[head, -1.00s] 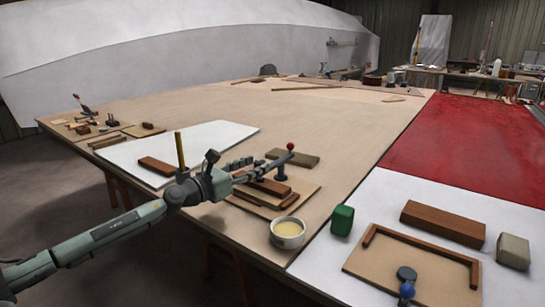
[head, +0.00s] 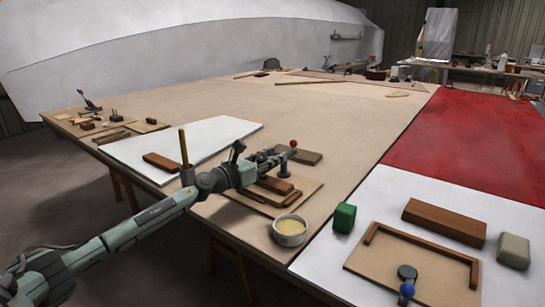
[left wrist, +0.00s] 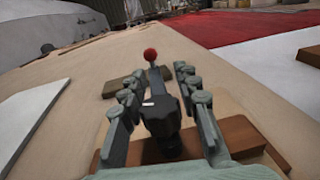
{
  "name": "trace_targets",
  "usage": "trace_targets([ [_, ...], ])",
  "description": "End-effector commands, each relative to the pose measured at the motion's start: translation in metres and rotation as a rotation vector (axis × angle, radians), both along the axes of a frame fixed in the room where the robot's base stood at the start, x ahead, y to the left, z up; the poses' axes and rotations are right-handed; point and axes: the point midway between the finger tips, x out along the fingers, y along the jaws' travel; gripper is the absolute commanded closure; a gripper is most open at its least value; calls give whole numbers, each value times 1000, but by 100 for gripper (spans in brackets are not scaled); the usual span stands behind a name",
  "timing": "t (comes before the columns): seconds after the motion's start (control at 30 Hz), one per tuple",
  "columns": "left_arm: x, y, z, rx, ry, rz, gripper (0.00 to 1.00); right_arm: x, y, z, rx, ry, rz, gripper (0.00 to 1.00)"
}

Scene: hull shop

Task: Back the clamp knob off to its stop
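A toggle clamp (head: 284,171) with a red ball on its handle stands on a wooden fixture board on the large table. The red ball (head: 293,143) also shows in the left wrist view (left wrist: 150,54). A dark faceted knob (left wrist: 161,117) with a white mark is in the middle of the left wrist view. My left gripper (head: 268,160) is at the clamp. In the left wrist view its fingers (left wrist: 162,98) are open on either side of the knob, with visible gaps. The knob is mostly hidden by the gripper in the head view. My right gripper is not in view.
Brown blocks (head: 275,185) lie on the board below the gripper. A bowl of pale paste (head: 290,232) and a green block (head: 344,217) are nearby on the right. Another clamp with a blue ball (head: 407,290) is at the front right. The table's middle is clear.

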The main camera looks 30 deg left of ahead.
Motion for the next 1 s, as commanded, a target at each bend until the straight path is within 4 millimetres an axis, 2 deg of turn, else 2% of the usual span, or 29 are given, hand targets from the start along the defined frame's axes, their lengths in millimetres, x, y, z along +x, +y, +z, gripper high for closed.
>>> trace_targets([
  [0.03, 0, 0, 0, 0, 0, 0, 78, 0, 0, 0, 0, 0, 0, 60],
  [0.2, 0, 0, 0, 0, 0, 0, 99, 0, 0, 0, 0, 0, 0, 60],
  [1.0, 0, 3, 2, 3, -1, 59, 100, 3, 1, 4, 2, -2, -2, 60],
])
